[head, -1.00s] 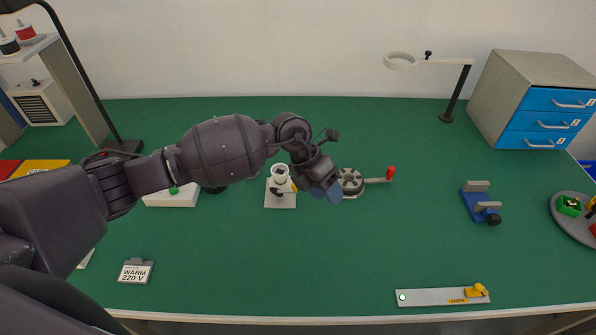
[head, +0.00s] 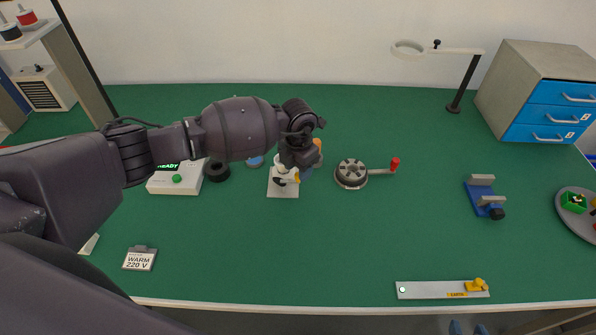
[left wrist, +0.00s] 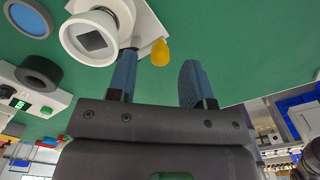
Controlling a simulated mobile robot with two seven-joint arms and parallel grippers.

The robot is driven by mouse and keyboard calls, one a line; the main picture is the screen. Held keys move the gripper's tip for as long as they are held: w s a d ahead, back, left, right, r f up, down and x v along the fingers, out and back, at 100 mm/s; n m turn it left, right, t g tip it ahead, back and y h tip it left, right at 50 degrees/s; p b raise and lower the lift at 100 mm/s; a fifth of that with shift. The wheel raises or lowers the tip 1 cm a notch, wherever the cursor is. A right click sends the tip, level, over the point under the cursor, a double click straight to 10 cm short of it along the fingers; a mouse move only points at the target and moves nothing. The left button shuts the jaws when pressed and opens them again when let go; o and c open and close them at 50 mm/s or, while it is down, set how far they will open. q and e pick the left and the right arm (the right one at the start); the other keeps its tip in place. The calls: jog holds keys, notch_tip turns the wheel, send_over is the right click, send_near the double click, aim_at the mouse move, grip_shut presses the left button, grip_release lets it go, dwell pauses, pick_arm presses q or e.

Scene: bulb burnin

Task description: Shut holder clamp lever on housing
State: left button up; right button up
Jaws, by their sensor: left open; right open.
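The holder (head: 284,190) stands on the table as a white base plate with a white round housing, partly hidden behind my left gripper in the head view. In the left wrist view the housing (left wrist: 90,38) shows a round collar with a dark square inside. The clamp lever's yellow tip (left wrist: 160,52) sticks out beside the housing. My left gripper (left wrist: 157,80) is open and empty, with one blue finger close beside the housing and the yellow tip showing between the fingers. Contact cannot be told. My right gripper (head: 467,327) shows only blue fingertips at the bottom edge, open, away from the holder.
A round grey device with a red-knobbed crank (head: 352,174) stands right of the holder. A white box reading READY (head: 175,180) and a black ring (head: 217,171) are to its left. A blue fixture (head: 484,198) and a metal strip (head: 440,290) lie further right. The front middle is clear.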

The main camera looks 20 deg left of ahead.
pick_arm(q)
jog(key=shift+f, duration=1)
grip_shut()
